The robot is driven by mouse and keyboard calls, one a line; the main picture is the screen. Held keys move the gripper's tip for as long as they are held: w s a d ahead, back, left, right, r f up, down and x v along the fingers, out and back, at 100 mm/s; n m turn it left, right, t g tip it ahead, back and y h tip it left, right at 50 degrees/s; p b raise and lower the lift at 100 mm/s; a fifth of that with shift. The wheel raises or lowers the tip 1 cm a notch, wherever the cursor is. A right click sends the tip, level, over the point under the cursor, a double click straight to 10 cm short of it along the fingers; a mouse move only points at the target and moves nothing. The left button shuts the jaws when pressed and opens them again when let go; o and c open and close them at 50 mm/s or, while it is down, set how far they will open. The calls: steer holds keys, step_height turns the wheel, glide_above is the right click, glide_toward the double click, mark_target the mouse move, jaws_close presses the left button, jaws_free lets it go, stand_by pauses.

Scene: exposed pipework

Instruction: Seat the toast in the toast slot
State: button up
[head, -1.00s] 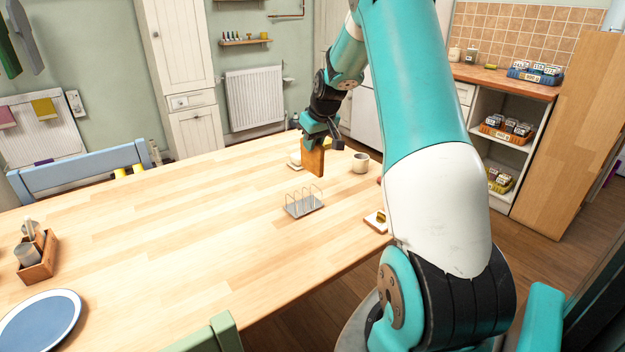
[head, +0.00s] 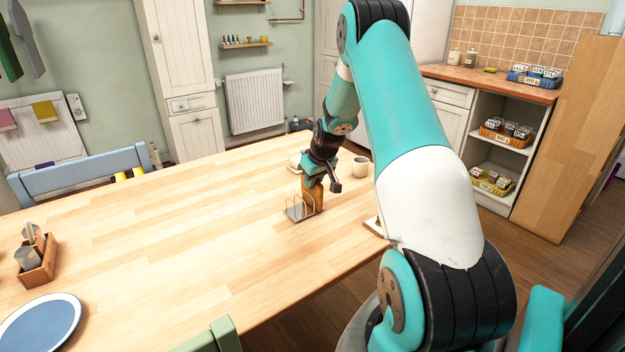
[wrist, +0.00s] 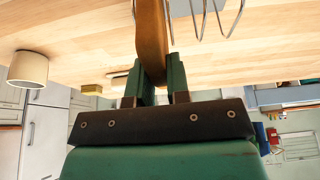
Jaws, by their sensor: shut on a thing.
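The brown toast (head: 315,191) is upright in my gripper (head: 313,180), which is shut on it. In the wrist view the toast (wrist: 151,38) stands between the green fingers of my gripper (wrist: 158,80). The wire toast rack (head: 296,213) stands on the table just below and left of the toast in the head view. In the wrist view the rack's wire loops (wrist: 205,18) are to the right of the toast. The toast's lower edge is out of the wrist view and partly hidden by the rack in the head view. I cannot tell whether it is inside a slot.
A mug (head: 361,166) stands on the wooden table (head: 180,230) beyond the gripper; it also shows in the wrist view (wrist: 28,68). A small board (head: 374,226) lies near the right edge, partly behind my arm.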

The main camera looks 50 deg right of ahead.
steer(key=o, duration=0.6)
steer(key=shift+f, duration=0.1)
